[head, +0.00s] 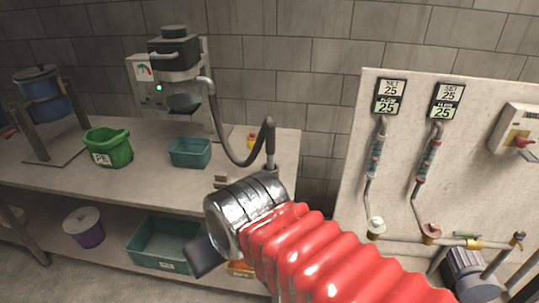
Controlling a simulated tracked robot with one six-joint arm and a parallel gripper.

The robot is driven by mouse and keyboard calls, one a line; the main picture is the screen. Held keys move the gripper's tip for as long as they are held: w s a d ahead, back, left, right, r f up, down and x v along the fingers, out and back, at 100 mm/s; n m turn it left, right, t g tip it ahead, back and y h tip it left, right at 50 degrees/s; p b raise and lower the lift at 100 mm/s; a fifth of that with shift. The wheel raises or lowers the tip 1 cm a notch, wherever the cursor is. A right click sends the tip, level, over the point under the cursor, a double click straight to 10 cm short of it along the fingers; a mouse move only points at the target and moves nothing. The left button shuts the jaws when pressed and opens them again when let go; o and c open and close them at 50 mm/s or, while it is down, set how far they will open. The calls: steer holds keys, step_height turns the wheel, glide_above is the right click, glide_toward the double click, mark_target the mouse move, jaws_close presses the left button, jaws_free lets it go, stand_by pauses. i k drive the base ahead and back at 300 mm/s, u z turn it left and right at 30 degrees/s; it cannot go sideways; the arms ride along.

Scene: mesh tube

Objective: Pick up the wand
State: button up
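The wand (270,148) seems to be the thin dark tube standing upright near the right end of the bench. A dark hose (236,160) runs from its top, loops down and rises to the machine on the left. The wand's lower end meets a small grey part just behind my arm's silver cuff, and what lies below is hidden. My gripper (204,256) shows only as a dark block beyond the silver cuff, low and left of the wand and apart from it. Its fingers cannot be made out, and I see nothing held in it.
The bench (60,178) carries a green bucket (108,150), a teal bin (190,152), a blue drum (45,98) on a stand and the hopper machine (180,70). The lower shelf holds a teal crate (150,264). A gauge panel (405,155) with pipes stands at right.

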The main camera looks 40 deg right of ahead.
mark_target(271, 131)
steer(key=i, duration=0.85)
steer(key=u, duration=0.05)
